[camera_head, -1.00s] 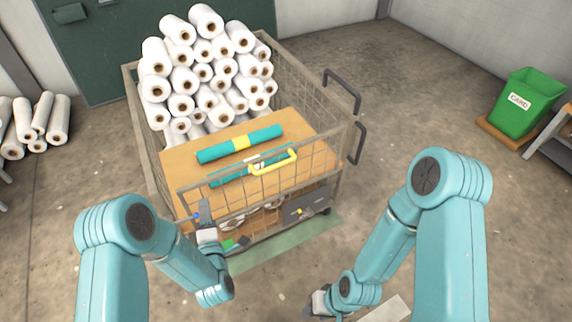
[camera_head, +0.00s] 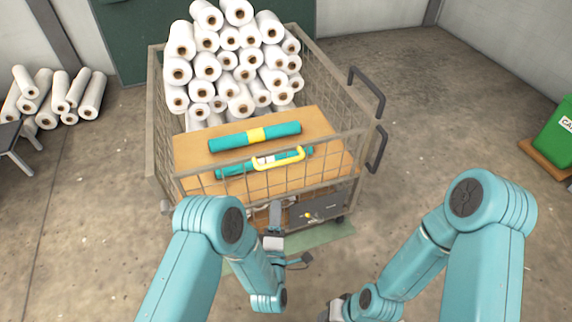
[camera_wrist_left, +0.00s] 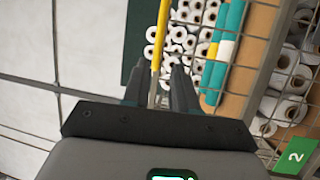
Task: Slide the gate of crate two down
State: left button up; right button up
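The wire-mesh crate (camera_head: 163,130) stands ahead, and a green label with a 2 (camera_wrist_left: 297,155) shows in the left wrist view. Its front mesh gate carries a yellow handle (camera_head: 279,160), also seen in the left wrist view (camera_wrist_left: 157,50). My left gripper (camera_head: 276,212) is in front of the crate, below the handle in the head view. In the left wrist view its two dark fingers (camera_wrist_left: 158,82) are apart, with the yellow handle lined up between them; I see no clear contact. My right gripper (camera_head: 336,310) is low near the bottom edge, its fingers mostly hidden.
White rolls (camera_head: 235,65) are stacked in the crate behind a brown board (camera_head: 190,155) bearing two teal rolls (camera_head: 235,138). Dark handles (camera_head: 378,150) stick out at the crate's right. More white rolls (camera_head: 60,95) lie at left. A green bin (camera_head: 556,140) stands right; floor between is clear.

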aim_at(282, 162)
pick_arm(q)
jog(key=w+r, duration=0.1)
jog(key=w, duration=0.4)
jog(key=w+d, duration=0.1)
jog(key=w, duration=0.4)
jog(key=w+r, duration=0.1)
jog(key=w, duration=0.4)
jog(key=shift+w+d+r+b, duration=0.3)
jog(key=shift+w+d+r, duration=0.05)
jog(key=shift+d, duration=0.05)
grip_shut()
